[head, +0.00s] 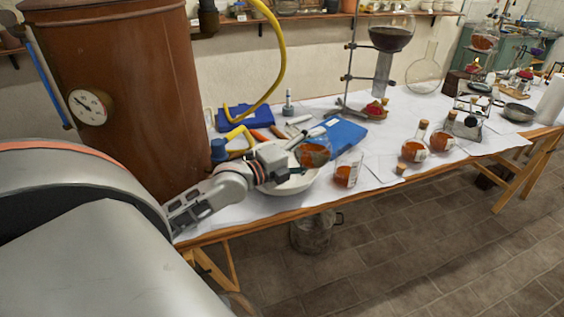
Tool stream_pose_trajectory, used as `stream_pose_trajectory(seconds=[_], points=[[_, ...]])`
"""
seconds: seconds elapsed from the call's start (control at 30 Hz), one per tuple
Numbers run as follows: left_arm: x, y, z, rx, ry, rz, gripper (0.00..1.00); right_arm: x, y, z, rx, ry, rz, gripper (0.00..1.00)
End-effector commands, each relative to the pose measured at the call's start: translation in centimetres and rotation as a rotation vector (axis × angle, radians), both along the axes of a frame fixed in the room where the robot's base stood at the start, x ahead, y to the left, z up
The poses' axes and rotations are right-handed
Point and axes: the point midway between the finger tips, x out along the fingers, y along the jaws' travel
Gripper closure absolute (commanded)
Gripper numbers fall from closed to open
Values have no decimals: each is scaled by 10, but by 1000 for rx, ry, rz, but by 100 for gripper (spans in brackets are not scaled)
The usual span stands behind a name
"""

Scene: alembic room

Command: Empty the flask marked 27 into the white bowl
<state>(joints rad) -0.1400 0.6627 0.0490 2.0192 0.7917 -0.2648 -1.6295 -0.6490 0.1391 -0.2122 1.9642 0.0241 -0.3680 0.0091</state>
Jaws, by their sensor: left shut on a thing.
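My left gripper (295,168) is shut on a glass flask (314,155) with orange-brown liquid inside. The flask is held over the far right part of the white bowl (290,188), which stands near the table's front edge. The gripper and forearm hide part of the bowl. The flask looks tilted, but its neck is hard to make out. No number can be read on it, and I cannot tell whether liquid is running out. My right gripper is not in view.
A beaker of orange liquid (345,175) stands close right of the bowl. Two corked orange flasks (414,150) (441,139) stand farther right; a cork (401,169) lies nearby. A large copper-brown vessel (125,90) stands at left.

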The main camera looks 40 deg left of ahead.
Motion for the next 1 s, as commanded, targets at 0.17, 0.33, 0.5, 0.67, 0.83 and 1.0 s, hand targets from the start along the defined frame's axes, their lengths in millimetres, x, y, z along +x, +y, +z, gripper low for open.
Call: stream_pose_trajectory(seconds=[0.17,0.33,0.5,0.67,0.83,1.0], points=[[0,0,2,-6,-2,0,68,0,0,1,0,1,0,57],[0,0,3,-10,0,0,68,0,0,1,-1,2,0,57],[0,0,3,-15,1,0,68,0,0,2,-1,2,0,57],[0,0,4,-20,2,0,68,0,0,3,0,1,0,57],[0,0,5,-25,3,0,68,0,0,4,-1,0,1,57],[0,0,5,-31,5,0,68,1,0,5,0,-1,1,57]])
